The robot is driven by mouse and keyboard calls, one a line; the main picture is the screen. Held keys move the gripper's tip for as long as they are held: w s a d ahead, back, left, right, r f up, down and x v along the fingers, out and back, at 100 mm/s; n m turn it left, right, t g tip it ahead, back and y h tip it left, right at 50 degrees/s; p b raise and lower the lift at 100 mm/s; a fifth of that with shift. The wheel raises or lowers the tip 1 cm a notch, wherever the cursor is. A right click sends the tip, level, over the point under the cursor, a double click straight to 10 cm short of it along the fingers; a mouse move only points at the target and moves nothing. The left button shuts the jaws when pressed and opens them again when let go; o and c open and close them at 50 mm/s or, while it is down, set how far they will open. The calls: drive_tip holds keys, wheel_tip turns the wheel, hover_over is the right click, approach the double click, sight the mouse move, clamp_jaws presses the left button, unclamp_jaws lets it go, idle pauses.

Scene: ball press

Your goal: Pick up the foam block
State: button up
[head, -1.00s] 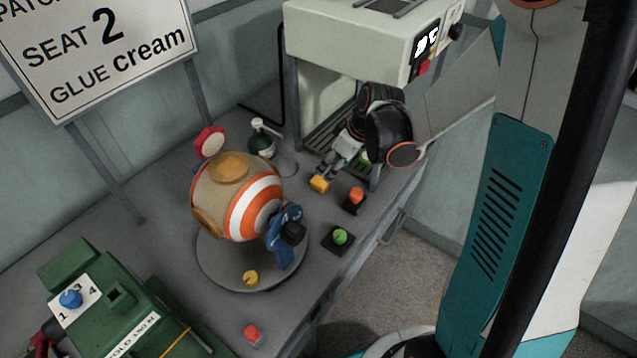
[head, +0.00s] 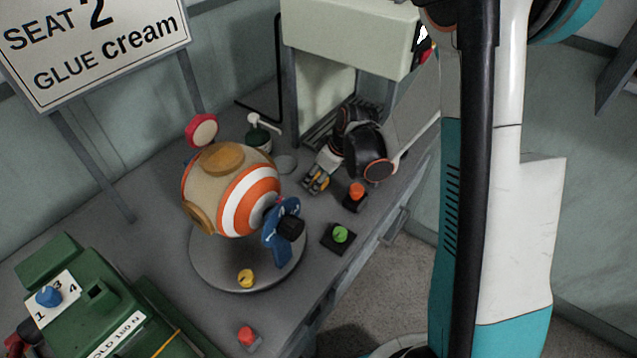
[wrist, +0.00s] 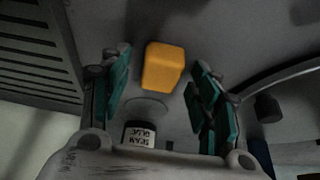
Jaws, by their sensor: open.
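The foam block is a small yellow-orange block, plain in the wrist view (wrist: 163,66), where it lies between my two finger pads, toward their far ends. In the head view my gripper (head: 317,181) is low over the bench, beside the press, and only a bit of yellow shows among its fingers. In the wrist view my gripper (wrist: 158,84) is open, with a finger on either side of the block. A gap shows on both sides, so the block is not gripped. I cannot tell the exact height of the fingertips over the bench.
A glue bottle (head: 259,137) stands left of my gripper; its label shows in the wrist view (wrist: 141,135). An orange button (head: 356,192) and a green button (head: 341,235) sit to the right. The striped ball (head: 249,200) rests on a round turntable (head: 218,268). The press (head: 350,40) rises behind.

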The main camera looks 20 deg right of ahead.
drive_tip(key=c, duration=0.9)
drive_tip(key=shift+r, duration=0.1)
wheel_tip(320, 180, up, 20)
drive_tip(key=p, duration=0.7)
drive_tip(key=shift+o, duration=1.3)
drive_tip(key=c, duration=0.4)
